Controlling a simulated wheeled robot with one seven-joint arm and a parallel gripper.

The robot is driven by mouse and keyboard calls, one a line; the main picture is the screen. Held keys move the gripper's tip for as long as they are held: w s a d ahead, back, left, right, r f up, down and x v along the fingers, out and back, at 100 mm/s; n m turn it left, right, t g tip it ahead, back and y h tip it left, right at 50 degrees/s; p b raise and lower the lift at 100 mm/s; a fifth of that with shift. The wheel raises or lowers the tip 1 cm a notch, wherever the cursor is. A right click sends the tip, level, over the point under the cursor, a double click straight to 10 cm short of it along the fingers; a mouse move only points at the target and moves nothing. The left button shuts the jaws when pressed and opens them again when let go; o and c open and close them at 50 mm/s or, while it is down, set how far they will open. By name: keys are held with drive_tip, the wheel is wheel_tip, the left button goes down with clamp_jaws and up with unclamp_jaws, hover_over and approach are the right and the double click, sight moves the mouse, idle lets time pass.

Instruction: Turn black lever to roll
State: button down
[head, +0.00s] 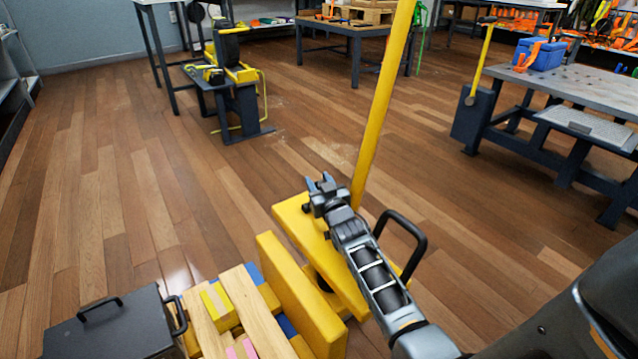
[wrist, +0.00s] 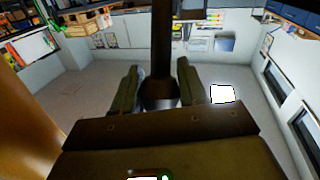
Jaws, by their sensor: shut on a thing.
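My gripper (head: 325,183) is in the middle of the head view, above the front part of a yellow frame (head: 291,218). In the wrist view, the two fingers of my gripper (wrist: 159,75) stand on either side of a dark upright bar (wrist: 162,45), apparently the black lever. The bar widens into a dark round part between the fingers. My gripper is shut on this bar, though its contact faces are hard to make out. In the head view, the held bar cannot be told apart from the gripper.
A yellow pole (head: 378,110) rises just behind my gripper. A black loop handle (head: 408,235) stands right of my forearm. Wooden beams (head: 253,312) and a dark box (head: 112,325) lie at the lower left. A small winch stand (head: 238,105) and a workbench (head: 575,82) stand farther off. The wooden floor between is open.

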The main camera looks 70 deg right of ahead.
drive_tip(key=p, duration=0.1)
drive_tip(key=r+p, duration=0.1)
drive_tip(key=p, duration=0.1)
drive_tip(key=shift+w+d, duration=0.2)
drive_tip(key=shift+w, duration=0.1)
drive_tip(key=w+y+p, duration=0.1)
drive_tip(key=p, duration=0.3)
drive_tip(key=w+d+g+y+p, duration=0.1)
drive_tip(key=p, duration=0.3)
drive_tip(key=shift+d+r+n+g, duration=0.15)
drive_tip(key=shift+r+n+g, duration=0.1)
drive_tip(key=shift+n+g, duration=0.05)
drive_tip(key=w+g+y+p, duration=0.1)
drive_tip(key=p, duration=0.1)
drive_tip(key=w+d+g+p, duration=0.1)
drive_tip(key=shift+w+d+f+n+y+p, duration=0.25)
drive_tip(key=shift+w+f+n+y+p, duration=0.05)
drive_tip(key=shift+f+y+p, duration=0.1)
drive_tip(key=c, duration=0.6)
unclamp_jaws()
drive_tip(key=shift+r, duration=0.1)
drive_tip(key=shift+c, duration=0.2)
